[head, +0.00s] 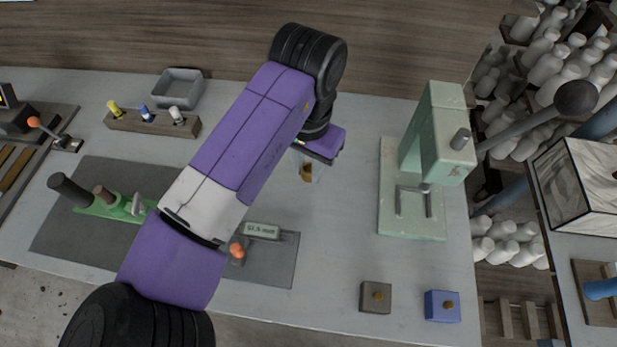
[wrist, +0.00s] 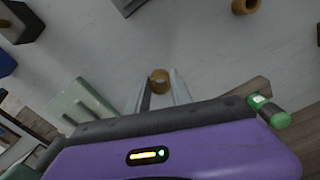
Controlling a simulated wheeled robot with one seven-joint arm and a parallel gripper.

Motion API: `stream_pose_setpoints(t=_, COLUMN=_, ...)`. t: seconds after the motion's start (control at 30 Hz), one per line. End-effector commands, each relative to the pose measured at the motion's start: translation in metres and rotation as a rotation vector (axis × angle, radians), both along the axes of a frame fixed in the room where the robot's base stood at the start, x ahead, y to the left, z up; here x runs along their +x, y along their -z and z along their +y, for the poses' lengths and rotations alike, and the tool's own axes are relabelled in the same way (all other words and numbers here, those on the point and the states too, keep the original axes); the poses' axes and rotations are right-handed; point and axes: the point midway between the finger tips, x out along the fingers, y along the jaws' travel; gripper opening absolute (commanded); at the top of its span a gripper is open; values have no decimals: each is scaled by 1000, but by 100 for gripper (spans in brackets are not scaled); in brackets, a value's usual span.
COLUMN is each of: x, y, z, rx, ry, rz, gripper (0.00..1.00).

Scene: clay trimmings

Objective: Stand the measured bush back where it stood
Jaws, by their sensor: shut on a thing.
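The brass bush is between the fingers of my gripper (head: 306,170), which is shut on it. In the head view the bush (head: 306,174) shows below the gripper, over bare bench right of the arm. In the wrist view the held bush (wrist: 159,76) sits between the fingertips, its round end visible. I cannot tell whether it touches the bench. A second brass-coloured ring (wrist: 245,6) stands on the bench at the top of the wrist view; my arm seems to hide it in the head view.
A pale green press (head: 430,140) stands to the right. A grey block (head: 376,297) and blue block (head: 442,306) sit at front right. A green measuring tool (head: 115,208) lies on the dark mat (head: 60,235). A wooden rack (head: 150,124) and grey tray (head: 178,90) are behind.

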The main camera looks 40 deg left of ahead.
Motion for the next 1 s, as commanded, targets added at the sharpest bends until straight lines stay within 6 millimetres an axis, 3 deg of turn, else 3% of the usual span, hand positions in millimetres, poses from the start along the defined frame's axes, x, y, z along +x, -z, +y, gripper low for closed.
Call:
stream_pose_setpoints(t=0.43, x=-1, y=48, z=0, rx=0, ry=-2, rz=2, gripper=0)
stream_pose_setpoints(t=0.87, x=0, y=55, z=0, rx=-1, ry=-1, rz=-1, gripper=0)
stream_pose_setpoints(t=0.9, x=0, y=56, z=0, rx=-1, ry=0, rz=-1, gripper=28)
stream_pose_setpoints(t=1.0, x=0, y=56, z=0, rx=0, ry=0, rz=-1, gripper=48)
